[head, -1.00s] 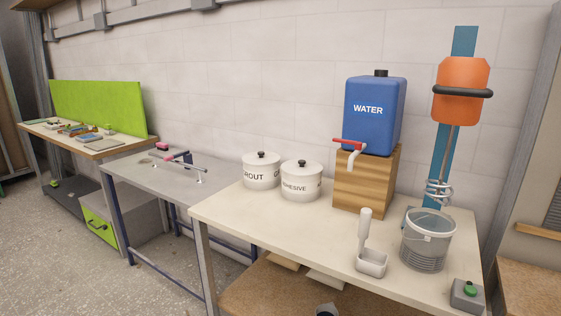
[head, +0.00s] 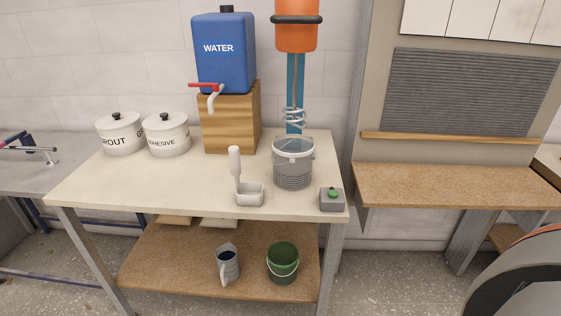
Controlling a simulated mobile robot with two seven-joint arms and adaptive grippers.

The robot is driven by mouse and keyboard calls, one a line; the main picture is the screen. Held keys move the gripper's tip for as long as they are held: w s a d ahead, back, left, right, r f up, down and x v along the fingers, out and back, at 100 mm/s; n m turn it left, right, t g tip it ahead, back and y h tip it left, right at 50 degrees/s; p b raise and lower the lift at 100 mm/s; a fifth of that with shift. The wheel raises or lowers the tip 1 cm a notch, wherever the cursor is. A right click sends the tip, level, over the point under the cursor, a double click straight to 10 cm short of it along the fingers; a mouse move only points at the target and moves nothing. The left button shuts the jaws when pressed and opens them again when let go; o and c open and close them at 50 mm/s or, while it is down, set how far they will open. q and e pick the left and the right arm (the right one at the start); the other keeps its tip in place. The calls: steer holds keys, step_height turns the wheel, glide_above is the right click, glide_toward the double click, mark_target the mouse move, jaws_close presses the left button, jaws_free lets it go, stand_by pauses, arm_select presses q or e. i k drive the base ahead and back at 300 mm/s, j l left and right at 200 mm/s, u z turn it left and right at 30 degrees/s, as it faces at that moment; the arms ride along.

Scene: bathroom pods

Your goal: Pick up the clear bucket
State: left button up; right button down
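The clear bucket (head: 293,168) stands upright on the cream table top, right of centre in the head view. It is see-through grey with a thin handle and ring lines on its side. The coiled mixer whisk (head: 294,118) hangs just above and behind its rim. I cannot tell whether the bucket is empty. Neither of my grippers shows in the view.
A blue water tank (head: 224,55) sits on a wooden block behind. A green bucket (head: 283,262) and jug (head: 227,264) are on the lower shelf.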

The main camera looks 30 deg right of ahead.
mark_target(292, 159)
steer(key=i+l, duration=0.1)
steer(key=l, duration=1.55)
steer(key=i+u, duration=0.05)
steer(key=i, duration=0.05)
